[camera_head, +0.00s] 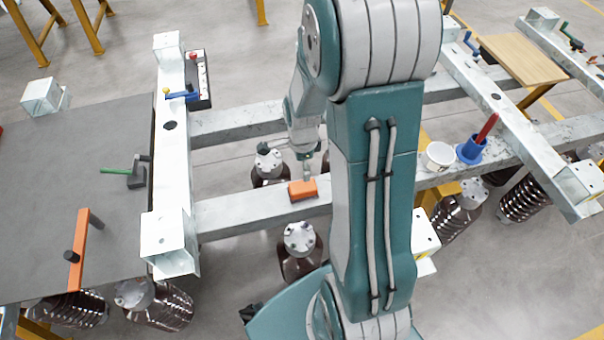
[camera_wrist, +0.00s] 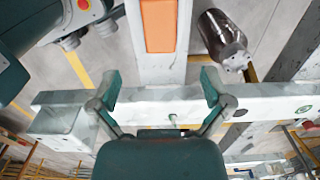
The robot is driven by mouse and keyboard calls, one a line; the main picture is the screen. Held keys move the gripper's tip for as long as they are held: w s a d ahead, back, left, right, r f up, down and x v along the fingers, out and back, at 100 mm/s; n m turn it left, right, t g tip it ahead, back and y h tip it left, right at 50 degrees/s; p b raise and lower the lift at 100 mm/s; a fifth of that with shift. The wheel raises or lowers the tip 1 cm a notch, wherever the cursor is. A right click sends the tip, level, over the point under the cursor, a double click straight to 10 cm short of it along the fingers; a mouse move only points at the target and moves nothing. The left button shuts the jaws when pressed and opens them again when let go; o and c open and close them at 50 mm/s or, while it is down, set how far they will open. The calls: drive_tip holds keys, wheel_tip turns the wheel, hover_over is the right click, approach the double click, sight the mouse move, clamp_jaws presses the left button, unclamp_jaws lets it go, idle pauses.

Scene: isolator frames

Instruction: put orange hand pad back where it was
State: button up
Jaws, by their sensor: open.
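The orange hand pad (camera_head: 302,189), a small orange block, lies on the grey metal beam (camera_head: 240,213) in the middle of the head view. In the wrist view it is an orange rectangle (camera_wrist: 158,25) lying along a beam at the top edge, partly cut off. My gripper (camera_head: 305,163) is just behind the pad in the head view, small and partly hidden by my arm. In the wrist view my gripper (camera_wrist: 160,88) is open, with its two fingers spread and nothing between them. The pad is beyond the fingertips, apart from them.
A dark tabletop (camera_head: 60,150) at left carries an orange bar with black knobs (camera_head: 77,250) and a green-handled tool (camera_head: 135,173). A white cup (camera_head: 439,156) and a blue holder (camera_head: 471,149) stand on the beam at right. Several brown insulators surround the beams.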

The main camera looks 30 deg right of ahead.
drive_tip(key=s+a+r+n+t, duration=0.1)
drive_tip(key=a+r+n, duration=0.2)
drive_tip(key=r+n, duration=0.3)
drive_tip(key=s+a+r+n+t, duration=0.2)
drive_tip(key=a+r+n, duration=0.1)
drive_tip(key=r, duration=0.6)
drive_tip(key=s+a+r+n+t, duration=0.2)
drive_tip(key=s+a+r+n, duration=0.3)
drive_tip(key=s+r+n, duration=0.4)
drive_tip(key=shift+s+r+n+t, duration=0.3)
drive_tip(key=shift+s+n, duration=0.05)
drive_tip(key=shift+n, duration=1.25)
